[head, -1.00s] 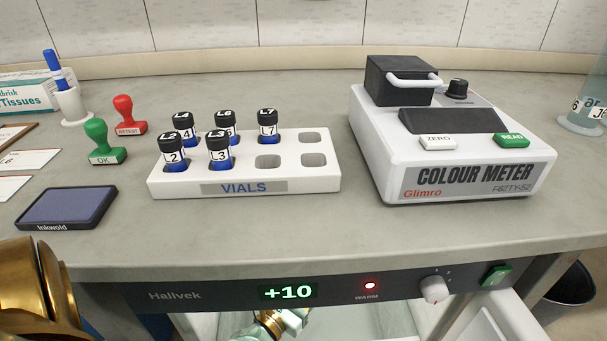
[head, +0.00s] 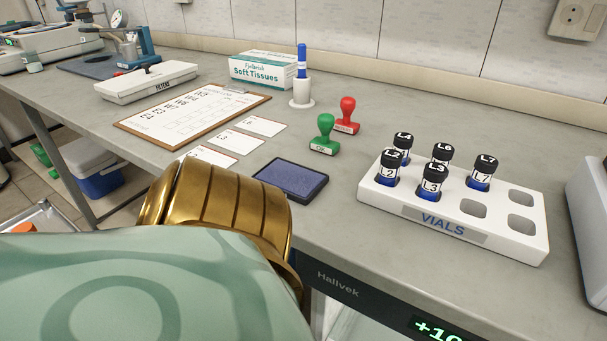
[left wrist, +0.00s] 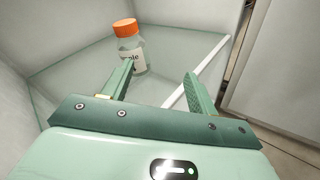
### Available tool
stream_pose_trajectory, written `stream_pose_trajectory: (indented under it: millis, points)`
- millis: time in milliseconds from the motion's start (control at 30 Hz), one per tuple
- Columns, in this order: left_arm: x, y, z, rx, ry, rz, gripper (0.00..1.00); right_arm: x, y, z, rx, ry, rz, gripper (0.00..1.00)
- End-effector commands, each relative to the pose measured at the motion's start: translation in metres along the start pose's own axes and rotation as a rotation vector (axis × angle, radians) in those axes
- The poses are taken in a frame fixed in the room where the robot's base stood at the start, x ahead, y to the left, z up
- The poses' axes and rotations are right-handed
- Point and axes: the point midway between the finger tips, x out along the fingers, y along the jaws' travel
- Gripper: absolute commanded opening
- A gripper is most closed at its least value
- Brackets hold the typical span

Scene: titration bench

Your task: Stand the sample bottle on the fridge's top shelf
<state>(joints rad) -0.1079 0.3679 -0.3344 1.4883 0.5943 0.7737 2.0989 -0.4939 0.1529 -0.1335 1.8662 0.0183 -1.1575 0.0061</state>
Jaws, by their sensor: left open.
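In the left wrist view, the sample bottle (left wrist: 130,50), clear with an orange cap and a white label, stands upright on a glass shelf (left wrist: 70,65) inside a pale-walled compartment. My left gripper (left wrist: 158,82) is open. Its left finger points at the bottle's lower part and hides some of it; I cannot tell whether they touch. The right finger is well apart from the bottle. In the head view only the fridge's dark front panel (head: 375,308) shows, under the bench. My left arm fills the lower left there. My right gripper is not in view.
A white rail (left wrist: 200,68) runs along the shelf's edge, with a pale panel (left wrist: 285,70) beyond. On the bench stand a vial rack (head: 385,197), an ink pad (head: 290,180), two stamps, a clipboard (head: 150,128) and a tissue box (head: 262,70).

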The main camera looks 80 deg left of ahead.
Motion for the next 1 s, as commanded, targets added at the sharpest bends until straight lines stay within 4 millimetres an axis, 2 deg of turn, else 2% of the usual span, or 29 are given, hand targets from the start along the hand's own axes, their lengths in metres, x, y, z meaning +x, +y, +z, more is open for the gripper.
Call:
stream_pose_trajectory:
  millis: [33, 67, 100, 167, 200, 233, 300, 333, 400, 467, 500, 600, 700, 1000]
  points:
    - [-0.011, -0.024, -0.005, 0.214, 0.040, -0.106, 0.59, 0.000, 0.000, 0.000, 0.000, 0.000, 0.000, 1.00]
    - [-0.018, -0.040, -0.009, 0.382, 0.059, -0.188, 0.59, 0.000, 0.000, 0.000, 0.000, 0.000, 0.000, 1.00]
    - [-0.032, -0.060, -0.017, 0.630, 0.075, -0.311, 0.59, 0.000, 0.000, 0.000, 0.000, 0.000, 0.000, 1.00]
    - [-0.058, -0.086, -0.033, 1.032, 0.067, -0.522, 0.59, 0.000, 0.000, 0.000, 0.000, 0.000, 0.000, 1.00]
    - [-0.078, -0.098, -0.046, 1.299, 0.040, -0.673, 0.59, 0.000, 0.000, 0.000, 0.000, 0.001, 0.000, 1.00]
    - [-0.094, -0.104, -0.056, 1.492, 0.007, -0.790, 0.59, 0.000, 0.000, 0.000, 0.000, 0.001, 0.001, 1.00]
    - [-0.132, -0.106, -0.078, 1.900, -0.106, -1.074, 0.59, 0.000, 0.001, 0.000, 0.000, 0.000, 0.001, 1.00]
    - [-0.149, -0.103, -0.086, 2.049, -0.169, -1.199, 0.59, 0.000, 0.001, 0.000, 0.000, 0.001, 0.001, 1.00]
    - [-0.183, -0.090, -0.101, 2.327, -0.339, -1.480, 0.59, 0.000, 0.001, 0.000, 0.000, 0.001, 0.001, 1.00]
    - [-0.207, -0.075, -0.109, 2.483, -0.497, -1.701, 0.59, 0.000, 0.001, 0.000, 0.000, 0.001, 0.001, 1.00]
    - [-0.221, -0.066, -0.112, -2.465, 0.578, 1.771, 0.59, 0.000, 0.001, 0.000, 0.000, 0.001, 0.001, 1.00]
    - [-0.243, -0.047, -0.115, -2.179, 0.665, 1.715, 0.59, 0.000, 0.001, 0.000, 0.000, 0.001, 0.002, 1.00]
    - [-0.252, -0.038, -0.116, -2.060, 0.702, 1.693, 0.59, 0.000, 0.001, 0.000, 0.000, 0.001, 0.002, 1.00]
    - [-0.253, -0.037, -0.116, -2.045, 0.708, 1.690, 0.59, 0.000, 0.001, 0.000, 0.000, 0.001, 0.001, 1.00]
